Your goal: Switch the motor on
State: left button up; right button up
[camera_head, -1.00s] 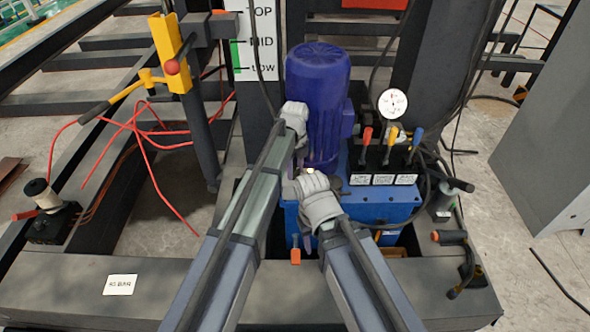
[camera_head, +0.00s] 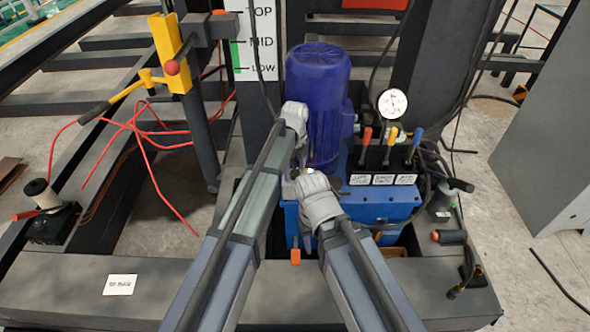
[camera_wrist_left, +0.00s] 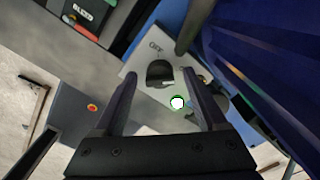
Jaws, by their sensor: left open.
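The blue motor (camera_head: 318,100) stands upright on the blue power unit (camera_head: 385,206) in the head view. Its blue side fills the upper right of the left wrist view (camera_wrist_left: 265,65). In the left wrist view my left gripper (camera_wrist_left: 157,80) is open, its fingers on either side of a black knob (camera_wrist_left: 160,73) on a pale switch panel (camera_wrist_left: 136,66). A label there seems to read OFF. A white, green-ringed button or lamp (camera_wrist_left: 178,103) sits beside the knob. Contact with the knob is unclear. My right gripper (camera_head: 309,175) is beside the motor's base; its fingers are not clear.
Three levers (camera_head: 390,142) with red, yellow and blue tips stand right of the motor, below a round gauge (camera_head: 393,103). A yellow bracket (camera_head: 170,55) and red cables are at left. A grey cabinet (camera_head: 545,140) stands at right. A red button (camera_wrist_left: 92,107) shows in the wrist view.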

aim_at(294, 171)
pick_arm(q)
jog(key=shift+r+p, duration=3.85)
jog(key=shift+r, duration=0.1)
jog(key=shift+f, duration=0.1)
jog(key=shift+s+a, duration=0.1)
jog(key=shift+s, duration=0.05)
jog(key=s+a+n, duration=0.9)
jog(key=s+n, duration=0.2)
jog(key=n, duration=0.3)
jog(key=s+a+n, duration=0.8)
jog(key=s+n, duration=0.3)
jog(key=n, duration=0.2)
jog(key=s+d+m+y, duration=0.1)
jog(key=s+d+m, duration=0.35)
jog(key=d, duration=0.65)
notch_tip(294, 171, up, 17)
jog(key=p, duration=1.7)
jog(key=shift+s+r+n, duration=0.2)
jog(key=shift+n, duration=0.25)
